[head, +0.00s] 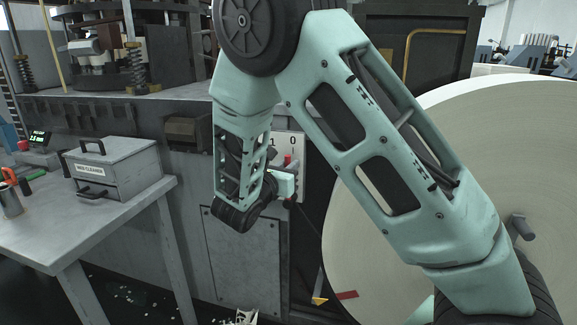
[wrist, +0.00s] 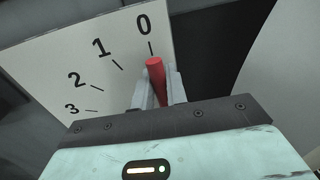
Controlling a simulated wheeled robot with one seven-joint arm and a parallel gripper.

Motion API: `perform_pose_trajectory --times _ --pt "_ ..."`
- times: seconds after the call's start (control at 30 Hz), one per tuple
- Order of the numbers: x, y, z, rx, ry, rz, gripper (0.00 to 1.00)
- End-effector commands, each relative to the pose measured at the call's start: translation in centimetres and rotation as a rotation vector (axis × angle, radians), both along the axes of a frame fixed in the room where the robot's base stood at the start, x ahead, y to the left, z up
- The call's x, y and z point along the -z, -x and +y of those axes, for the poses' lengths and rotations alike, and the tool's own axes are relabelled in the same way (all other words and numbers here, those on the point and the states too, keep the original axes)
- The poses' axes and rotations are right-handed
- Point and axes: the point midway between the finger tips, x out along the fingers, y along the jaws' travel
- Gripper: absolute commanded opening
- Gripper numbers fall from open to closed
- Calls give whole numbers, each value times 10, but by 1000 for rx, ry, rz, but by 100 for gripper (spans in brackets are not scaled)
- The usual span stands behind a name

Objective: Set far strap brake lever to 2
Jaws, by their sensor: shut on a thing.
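The brake lever has a red handle (wrist: 155,75), which lines up near the 0 mark in the wrist view. Its red tip (head: 287,160) shows small in the head view. The white scale plate (wrist: 60,68) behind it carries the marks 0, 1, 2 and 3, with 0 at the right and 3 at the lower left. My gripper (wrist: 160,90) is shut on the red handle, one grey finger on each side. In the head view my gripper (head: 287,184) is at the plate (head: 300,155), partly hidden by my arm. The lever's pivot is hidden.
A large pale paper roll (head: 450,140) stands close to the right of the plate. A grey bench (head: 60,220) with a metal box (head: 115,170) is at the left. A grey machine panel (head: 240,255) is below the plate.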

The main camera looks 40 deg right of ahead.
Motion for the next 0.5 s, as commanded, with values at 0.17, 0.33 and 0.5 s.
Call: perform_pose_trajectory --times 0.17,0.33,0.5 --pt "-4 -6 6 -3 45 58 0" --pt "-4 -16 14 -3 118 150 0" --pt "1 -27 23 -4 204 260 0"
